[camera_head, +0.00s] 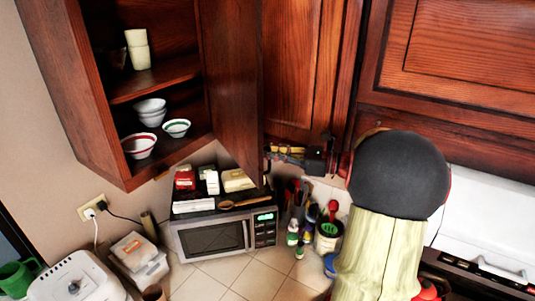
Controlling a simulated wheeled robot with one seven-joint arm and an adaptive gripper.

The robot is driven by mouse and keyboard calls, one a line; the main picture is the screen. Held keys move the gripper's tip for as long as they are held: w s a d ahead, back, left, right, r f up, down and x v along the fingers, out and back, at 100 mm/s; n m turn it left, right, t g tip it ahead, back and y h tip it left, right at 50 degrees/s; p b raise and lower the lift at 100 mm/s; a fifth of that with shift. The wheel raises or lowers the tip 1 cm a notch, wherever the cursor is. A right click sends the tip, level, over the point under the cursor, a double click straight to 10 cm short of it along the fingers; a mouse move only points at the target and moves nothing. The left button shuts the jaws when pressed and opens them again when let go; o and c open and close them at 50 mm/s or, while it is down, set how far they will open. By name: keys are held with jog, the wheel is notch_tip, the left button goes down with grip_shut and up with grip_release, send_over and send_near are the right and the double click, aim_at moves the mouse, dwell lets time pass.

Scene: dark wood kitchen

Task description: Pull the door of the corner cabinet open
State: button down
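The dark wood cabinet (76,85) at the upper left stands open, with its shelves showing. Its door (232,75) is swung well out from the right side of the opening. I take this to be the corner cabinet. My gripper (272,153) is at the lower free edge of this door, on its right side, pointing left. Its fingers are small and partly lost against the wood. I cannot tell whether they touch the door or are open or shut. No handle shows on the door's visible face.
Cream cups (138,50) and several bowls (150,112) stand on the shelves. Below is a microwave (215,236) with boxes (238,180) and a wooden spoon (240,203) on top. A utensil pot (328,236) and bottles (293,233) stand right of it. Closed cabinet doors (290,60) adjoin.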

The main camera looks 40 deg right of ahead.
jog(key=c, duration=1.9)
grip_release()
jog(key=v, duration=1.2)
jog(key=shift+c, duration=0.8)
